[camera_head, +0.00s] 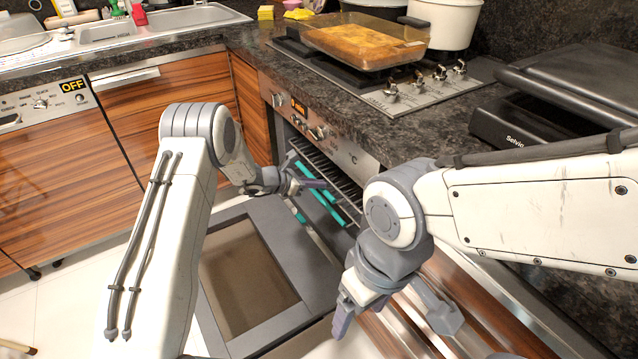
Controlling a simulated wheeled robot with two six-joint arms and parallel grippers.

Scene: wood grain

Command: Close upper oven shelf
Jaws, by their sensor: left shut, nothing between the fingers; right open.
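The oven is under the counter at the centre, with its door (255,275) folded down open. The upper shelf (328,172), a dark wire rack, shows in the oven opening, with a teal strip (322,200) along it. My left gripper (318,186) is shut and empty at the shelf's front; I cannot tell whether it touches. My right gripper (392,325) is open, lower and nearer, beside the right edge of the open door. My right arm hides the right part of the oven opening.
A glass dish (370,42) of baked food sits on the hob, next to a white pot (447,22). A black grill (560,95) stands on the counter at right. A dishwasher marked OFF (73,86) is at left.

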